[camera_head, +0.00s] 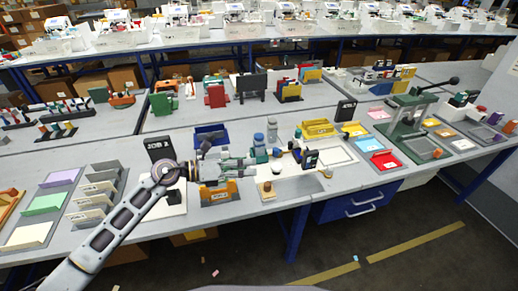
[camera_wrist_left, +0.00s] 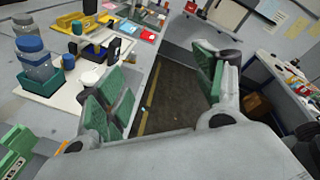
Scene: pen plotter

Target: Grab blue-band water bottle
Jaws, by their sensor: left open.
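I cannot make out which one has the blue band. My left gripper (camera_head: 248,162) is open and empty, close in front of the nearer bottle. In the left wrist view its green-padded fingers (camera_wrist_left: 160,92) are spread apart, with the bottles outside them. My right gripper is not in view.
A black sign (camera_head: 160,149) stands left of my gripper. A yellow bin (camera_head: 318,129) and a red tray (camera_head: 384,160) are to the right. A white-capped item (camera_wrist_left: 93,77) is near my left finger. The bench's front edge runs below my gripper.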

